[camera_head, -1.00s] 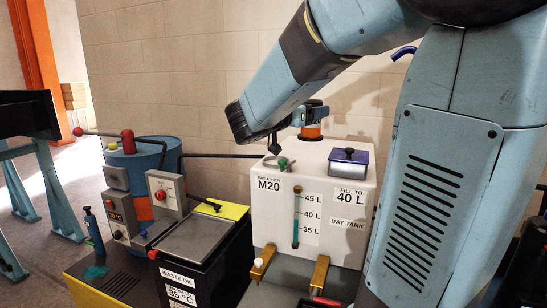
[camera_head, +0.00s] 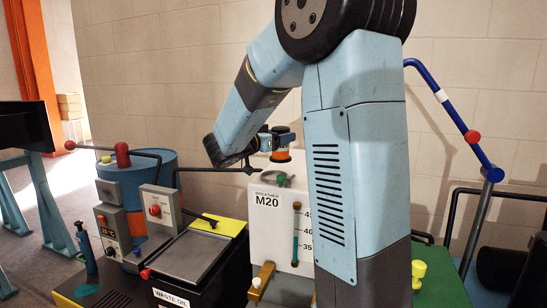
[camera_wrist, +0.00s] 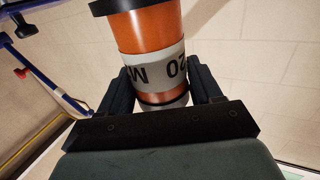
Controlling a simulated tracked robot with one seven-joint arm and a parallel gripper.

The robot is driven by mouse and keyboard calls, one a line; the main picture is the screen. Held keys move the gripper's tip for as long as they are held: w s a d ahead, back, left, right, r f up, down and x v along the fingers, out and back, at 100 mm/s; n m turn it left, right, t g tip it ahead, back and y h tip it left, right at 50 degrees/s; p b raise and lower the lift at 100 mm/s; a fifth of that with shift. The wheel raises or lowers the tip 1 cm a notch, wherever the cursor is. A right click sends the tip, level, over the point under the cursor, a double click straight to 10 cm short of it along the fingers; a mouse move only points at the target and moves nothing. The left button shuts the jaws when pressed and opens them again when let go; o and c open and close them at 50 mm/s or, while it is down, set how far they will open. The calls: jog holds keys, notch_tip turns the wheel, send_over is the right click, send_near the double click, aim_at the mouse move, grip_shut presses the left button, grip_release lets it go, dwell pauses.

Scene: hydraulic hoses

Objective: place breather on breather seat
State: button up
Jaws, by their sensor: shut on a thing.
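The breather (camera_head: 281,155) is an orange cylinder with dark ends. In the wrist view the breather (camera_wrist: 150,28) shows a grey band printed M20 between the two dark fingers. My gripper (camera_head: 270,141) is shut on it, above the white day tank (camera_head: 266,228). The breather seat (camera_head: 271,178) seems to be the grey round fitting on the tank top, behind the BREATHER M20 label, with a green part beside it. The breather shows just above the seat in the picture, with a small gap. Their depth relation is unclear. The seat is not visible in the wrist view.
My arm hides the right part of the tank. The black waste oil unit (camera_head: 196,257) and a blue drum (camera_head: 140,183) stand to the left. A blue pipe with a red knob (camera_head: 472,137) rises on the right. A bare block wall is behind.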

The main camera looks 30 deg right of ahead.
aim_at(273, 156)
jog(key=w+f, duration=0.1)
jog(key=f, duration=0.1)
jog(key=w+f, duration=0.2)
jog(key=shift+w+a, duration=0.1)
jog(key=shift+a, duration=0.05)
notch_tip(273, 156, down, 3)
jog(key=shift+w+f, duration=0.1)
jog(key=o, duration=1.2)
jog(key=shift+f, duration=0.1)
